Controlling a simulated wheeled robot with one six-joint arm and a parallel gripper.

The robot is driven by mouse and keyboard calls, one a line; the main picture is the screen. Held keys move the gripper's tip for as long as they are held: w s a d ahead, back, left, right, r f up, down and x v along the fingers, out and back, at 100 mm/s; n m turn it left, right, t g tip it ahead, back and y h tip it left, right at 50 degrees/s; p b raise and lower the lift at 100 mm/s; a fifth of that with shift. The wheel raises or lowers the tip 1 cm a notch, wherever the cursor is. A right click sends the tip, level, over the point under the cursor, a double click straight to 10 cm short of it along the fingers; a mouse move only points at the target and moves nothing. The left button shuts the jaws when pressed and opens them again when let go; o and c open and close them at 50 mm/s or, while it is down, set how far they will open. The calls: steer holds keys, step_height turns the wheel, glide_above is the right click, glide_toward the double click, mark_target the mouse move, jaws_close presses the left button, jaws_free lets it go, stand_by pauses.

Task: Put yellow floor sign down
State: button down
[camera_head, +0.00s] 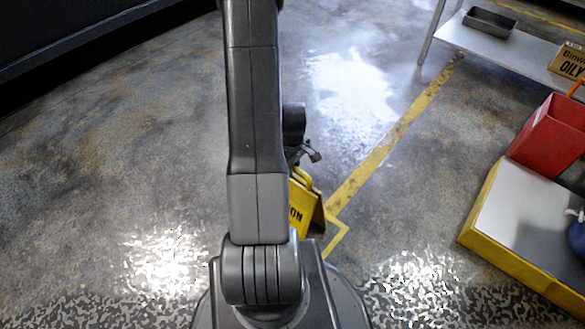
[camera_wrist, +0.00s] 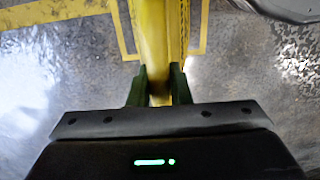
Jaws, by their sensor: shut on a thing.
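The yellow floor sign (camera_head: 304,203) shows in the head view just right of my arm, with part of its dark lettering visible. My arm hides its left part. In the wrist view the sign (camera_wrist: 153,40) runs up from between the two fingers. My gripper (camera_wrist: 159,92) is shut on the sign's top edge. In the head view my gripper (camera_head: 305,156) is partly hidden behind my arm, at the top of the sign. I cannot tell whether the sign's foot touches the floor.
A yellow line (camera_head: 385,145) is painted on the floor beside the sign. A yellow-edged platform (camera_head: 500,248) with a red bin (camera_head: 550,138) stands at the right. A metal shelf table (camera_head: 465,38) with a dark tray (camera_head: 489,23) is at the upper right. The floor at left is clear.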

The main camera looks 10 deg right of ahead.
steer(key=c, duration=1.3)
jaws_free()
steer(key=shift+c, duration=0.2)
step_height(320, 180, up, 12)
steer(key=p, duration=0.3)
steer(key=shift+p, duration=0.3)
